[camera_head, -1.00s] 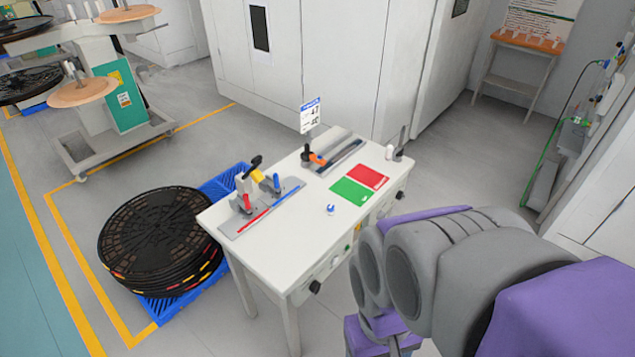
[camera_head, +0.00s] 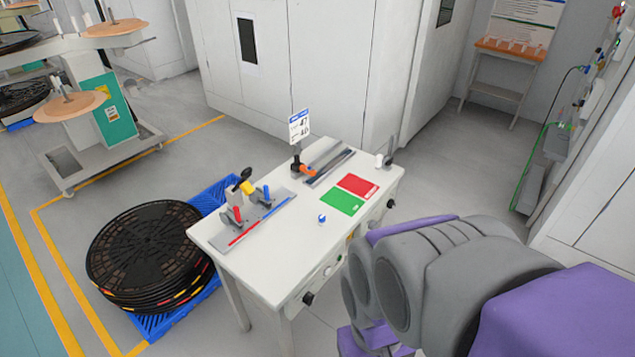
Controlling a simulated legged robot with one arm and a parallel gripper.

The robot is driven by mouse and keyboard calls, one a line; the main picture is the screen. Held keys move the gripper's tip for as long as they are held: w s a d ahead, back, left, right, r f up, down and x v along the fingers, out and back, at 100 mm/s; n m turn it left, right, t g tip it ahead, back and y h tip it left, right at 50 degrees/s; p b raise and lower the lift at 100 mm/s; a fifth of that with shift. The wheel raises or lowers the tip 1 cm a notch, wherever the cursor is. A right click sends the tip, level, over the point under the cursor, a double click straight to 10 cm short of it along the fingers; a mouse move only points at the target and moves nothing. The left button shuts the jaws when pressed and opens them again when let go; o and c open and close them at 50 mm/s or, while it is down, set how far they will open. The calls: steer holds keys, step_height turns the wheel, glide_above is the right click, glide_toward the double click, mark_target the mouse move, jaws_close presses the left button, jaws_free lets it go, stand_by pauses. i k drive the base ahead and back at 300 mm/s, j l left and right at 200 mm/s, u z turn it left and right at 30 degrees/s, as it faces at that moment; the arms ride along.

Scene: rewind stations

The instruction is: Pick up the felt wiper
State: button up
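A white worktable (camera_head: 293,258) stands in the middle of the head view. I cannot make out for certain which item is the felt wiper. A small white piece with a blue top (camera_head: 322,218) stands alone near the table's front edge. A small white upright piece (camera_head: 379,160) stands at the table's far right corner, by a dark post. My grey and purple arm fills the lower right, close to the table's right side in the picture. My gripper does not show.
On the table are a clamp fixture with red and blue strips (camera_head: 262,222), an orange-handled tool (camera_head: 303,169), a green pad (camera_head: 342,202) and a red pad (camera_head: 358,186). Black reels (camera_head: 150,245) are stacked on a blue pallet (camera_head: 165,321) to the left. White cabinets stand behind.

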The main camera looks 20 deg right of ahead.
mark_target(321, 217)
steer(key=i+l+u, duration=0.15)
steer(key=l, duration=0.35)
steer(key=i+l+u, duration=0.1)
steer(key=l, duration=0.4)
steer(key=i+l+u, duration=0.15)
steer(key=l, duration=0.35)
steer(key=i+l+u, duration=0.1)
steer(key=i+l, duration=0.15)
steer(key=l, duration=0.3)
steer(key=i+l+u, duration=0.15)
steer(key=l, duration=0.4)
steer(key=l+u, duration=0.1)
steer(key=l, duration=0.45)
